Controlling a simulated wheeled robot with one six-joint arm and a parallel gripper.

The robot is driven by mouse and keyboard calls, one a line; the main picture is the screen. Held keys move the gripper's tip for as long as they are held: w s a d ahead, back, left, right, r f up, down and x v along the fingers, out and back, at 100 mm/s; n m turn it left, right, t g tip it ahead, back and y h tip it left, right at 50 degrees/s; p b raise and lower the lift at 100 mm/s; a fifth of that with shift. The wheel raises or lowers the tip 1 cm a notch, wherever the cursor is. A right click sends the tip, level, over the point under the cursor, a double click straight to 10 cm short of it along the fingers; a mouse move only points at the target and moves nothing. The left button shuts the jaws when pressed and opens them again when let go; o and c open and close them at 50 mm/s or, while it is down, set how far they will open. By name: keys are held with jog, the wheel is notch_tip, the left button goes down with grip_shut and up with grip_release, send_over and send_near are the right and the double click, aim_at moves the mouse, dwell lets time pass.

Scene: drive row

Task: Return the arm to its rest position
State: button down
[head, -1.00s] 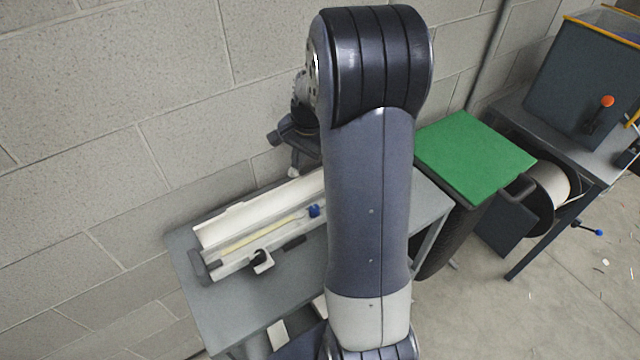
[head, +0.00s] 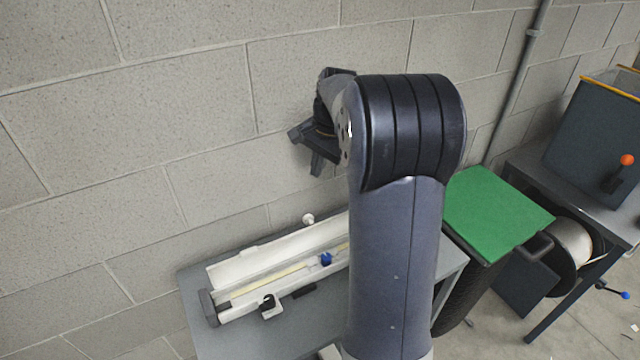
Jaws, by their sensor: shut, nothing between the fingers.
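My arm rises through the middle of the head view and bends at a dark ribbed joint near the top. My gripper (head: 311,148) shows to the left of that joint, in front of the block wall and above the table. It is shut and empty, with its fingers angled downward. Part of the wrist is hidden behind the arm.
A grey table (head: 205,335) below holds a long white tray (head: 240,268) with a yellowish rod and a blue piece (head: 326,258). A green-topped stand (head: 490,212), a cable reel (head: 570,243) and a dark bin (head: 600,130) are at right. The block wall (head: 200,150) stands close behind.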

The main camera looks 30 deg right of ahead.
jog(key=shift+w+r, duration=0.2)
jog(key=shift+r, duration=0.2)
jog(key=shift+s+f, duration=0.1)
jog(key=shift+f, duration=0.05)
send_near(322, 219)
jog(key=f, duration=0.1)
jog(key=w+f, duration=0.1)
jog(key=f, duration=0.1)
jog(key=a+f, duration=0.1)
jog(key=f, duration=0.1)
jog(key=shift+w+p, duration=0.3)
jog(key=shift+p, duration=0.1)
jog(key=shift+w+a+f+b, duration=0.35)
jog(key=shift+w+f+b, duration=0.05)
jog(key=shift+w+f, duration=0.2)
jog(key=shift+w+a+f+b, duration=0.35)
jog(key=shift+w+f+b, duration=0.05)
jog(key=shift+w+f, duration=0.2)
jog(key=shift+r, duration=0.1)
